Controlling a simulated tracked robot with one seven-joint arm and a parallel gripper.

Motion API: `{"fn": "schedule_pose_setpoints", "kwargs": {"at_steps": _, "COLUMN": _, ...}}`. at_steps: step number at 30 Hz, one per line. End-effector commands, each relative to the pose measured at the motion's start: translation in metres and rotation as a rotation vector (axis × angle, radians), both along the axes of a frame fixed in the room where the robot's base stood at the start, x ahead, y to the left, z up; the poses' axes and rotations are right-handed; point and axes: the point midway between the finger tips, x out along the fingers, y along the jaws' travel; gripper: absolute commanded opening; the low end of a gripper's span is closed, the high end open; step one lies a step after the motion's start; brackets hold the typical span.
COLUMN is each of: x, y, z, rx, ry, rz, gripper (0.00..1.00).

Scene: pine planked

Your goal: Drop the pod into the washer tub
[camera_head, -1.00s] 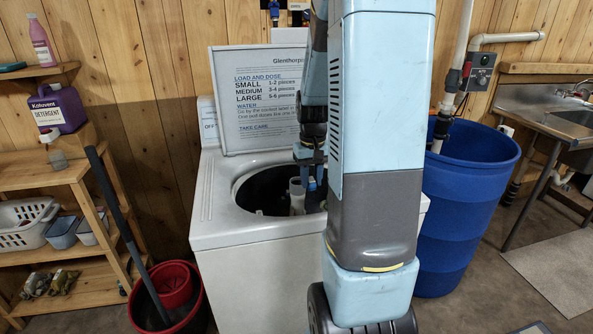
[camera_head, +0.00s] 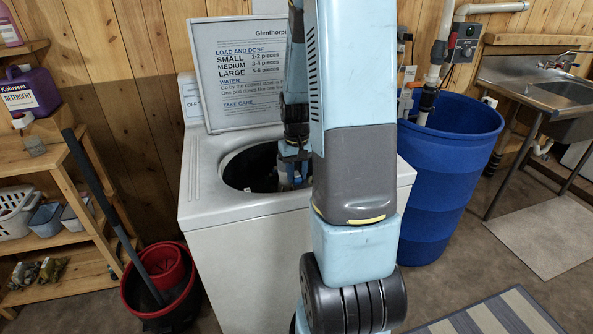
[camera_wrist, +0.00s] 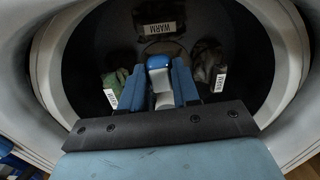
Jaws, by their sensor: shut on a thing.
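The white top-loading washer (camera_head: 250,226) stands in the middle of the head view with its lid (camera_head: 243,75) up. Its round dark tub (camera_head: 246,168) is open. My gripper (camera_head: 292,174) reaches down into the tub opening, partly hidden behind my arm. In the wrist view, the blue fingers of my gripper (camera_wrist: 160,92) are shut on the blue-and-white pod (camera_wrist: 159,62), which is over the tub's interior. Tagged cloth bundles lie in the tub, a green one (camera_wrist: 115,87) at left and a grey-green one (camera_wrist: 208,68) at right.
A blue barrel (camera_head: 447,175) stands right of the washer, with a steel sink (camera_head: 560,95) beyond. A red bucket (camera_head: 165,285) with a dark handle is at left, beside wooden shelves (camera_head: 50,165) holding a purple detergent jug (camera_head: 36,93). A striped mat (camera_head: 500,315) lies front right.

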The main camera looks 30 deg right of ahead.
Motion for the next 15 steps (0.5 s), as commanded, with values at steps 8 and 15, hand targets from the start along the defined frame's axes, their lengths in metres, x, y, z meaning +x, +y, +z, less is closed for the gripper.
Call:
{"fn": "schedule_pose_setpoints", "kwargs": {"at_steps": 8, "x": 0.0001, "y": 0.0000, "z": 0.0003, "rx": 0.000, "ry": 0.000, "rz": 0.000, "gripper": 0.50}}
{"fn": "schedule_pose_setpoints", "kwargs": {"at_steps": 15, "x": 0.0001, "y": 0.0000, "z": 0.0004, "rx": 0.000, "ry": 0.000, "rz": 0.000, "gripper": 0.60}}
